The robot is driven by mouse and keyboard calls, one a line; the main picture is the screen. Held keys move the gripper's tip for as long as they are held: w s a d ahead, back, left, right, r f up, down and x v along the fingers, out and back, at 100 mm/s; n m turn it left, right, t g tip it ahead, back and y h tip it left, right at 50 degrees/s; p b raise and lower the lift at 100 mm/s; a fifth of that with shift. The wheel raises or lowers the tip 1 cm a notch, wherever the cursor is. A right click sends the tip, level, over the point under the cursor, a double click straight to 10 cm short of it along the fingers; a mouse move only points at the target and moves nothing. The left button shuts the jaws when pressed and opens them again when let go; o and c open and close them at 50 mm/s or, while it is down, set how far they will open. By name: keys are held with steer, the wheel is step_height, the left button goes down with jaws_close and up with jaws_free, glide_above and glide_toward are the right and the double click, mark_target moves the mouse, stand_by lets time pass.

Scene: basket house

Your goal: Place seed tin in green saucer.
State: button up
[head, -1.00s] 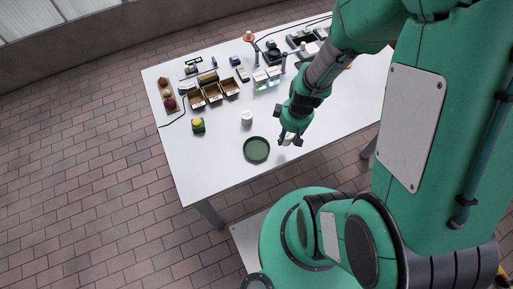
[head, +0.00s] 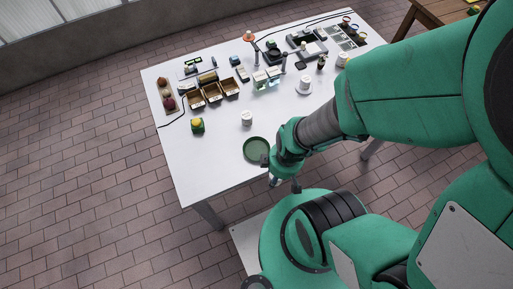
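The green saucer (head: 255,149) lies near the front edge of the white table, and it looks empty. A small white lidded tin (head: 247,118) stands upright on the table just behind the saucer. Similar pale tins stand further right, one on a white saucer (head: 304,88) and one near the right side (head: 343,60). I cannot tell from the labels which is the seed tin. My gripper (head: 283,183) points down at the table's front edge, just right of and in front of the saucer. Its fingers are small and partly hidden by the wrist, so its opening and any content are unclear.
A green box with a yellow top (head: 197,126) stands left of the tin. Open brown boxes (head: 213,94), a tray of round items (head: 167,96) and small glassware (head: 267,78) are further back. The table is clear around the saucer's left side.

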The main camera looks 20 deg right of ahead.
steer(key=shift+w, duration=0.2)
steer(key=b, duration=0.2)
glide_above(256, 149)
steer(key=shift+s+d+f, duration=0.1)
steer(key=shift+s+f, duration=0.15)
steer(key=shift+f, duration=0.5)
steer(key=shift+f+b, duration=0.5)
steer(key=shift+f, duration=1.25)
steer(key=shift+f, duration=0.15)
steer(key=o, duration=0.9)
